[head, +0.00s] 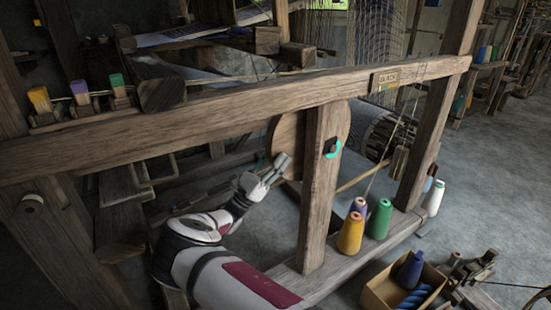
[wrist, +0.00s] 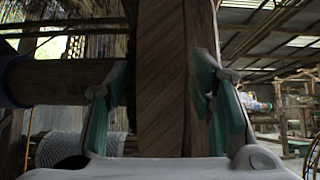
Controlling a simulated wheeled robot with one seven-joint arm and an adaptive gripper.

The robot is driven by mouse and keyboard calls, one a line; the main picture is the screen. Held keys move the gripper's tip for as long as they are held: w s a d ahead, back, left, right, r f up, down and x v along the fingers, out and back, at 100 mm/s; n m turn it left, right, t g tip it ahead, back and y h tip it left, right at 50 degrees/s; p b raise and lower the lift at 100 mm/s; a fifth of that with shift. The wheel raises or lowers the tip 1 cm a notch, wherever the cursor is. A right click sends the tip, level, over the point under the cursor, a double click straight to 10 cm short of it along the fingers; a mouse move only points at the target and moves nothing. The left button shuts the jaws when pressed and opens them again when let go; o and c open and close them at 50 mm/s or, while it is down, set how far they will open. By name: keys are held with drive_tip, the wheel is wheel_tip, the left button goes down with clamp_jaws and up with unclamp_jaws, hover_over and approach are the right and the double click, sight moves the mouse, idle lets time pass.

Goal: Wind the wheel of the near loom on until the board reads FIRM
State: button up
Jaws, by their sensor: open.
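The wooden wheel (head: 285,138) of the near loom is a round disc, partly hidden behind an upright post (head: 320,200). The small board (head: 384,80) on the top beam appears to read SLACK; its letters are small. My gripper (head: 275,168) is at the lower left edge of the wheel. In the wrist view my gripper (wrist: 163,80) is open, with one teal-padded finger on each side of a flat wooden piece (wrist: 160,60), which looks like the wheel's rim. I cannot tell whether the fingers touch it.
Several thread cones, one orange (head: 350,232), stand on the lower beam. A cardboard box (head: 385,290) is at the lower right. Colored spools (head: 80,92) sit at the upper left.

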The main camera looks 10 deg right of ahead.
sight(268, 149)
drive_tip(key=shift+d+r, duration=0.2)
clamp_jaws()
drive_tip(key=r+y+p, duration=0.1)
drive_tip(key=r+p, duration=0.1)
drive_tip(key=p, duration=0.1)
drive_tip(key=shift+a+r, duration=0.1)
drive_tip(key=shift+a, duration=0.1)
wheel_tip(268, 149, up, 2)
drive_tip(key=g+y+p, duration=0.1)
drive_tip(key=y+p, duration=0.1)
drive_tip(key=p, duration=0.2)
unclamp_jaws()
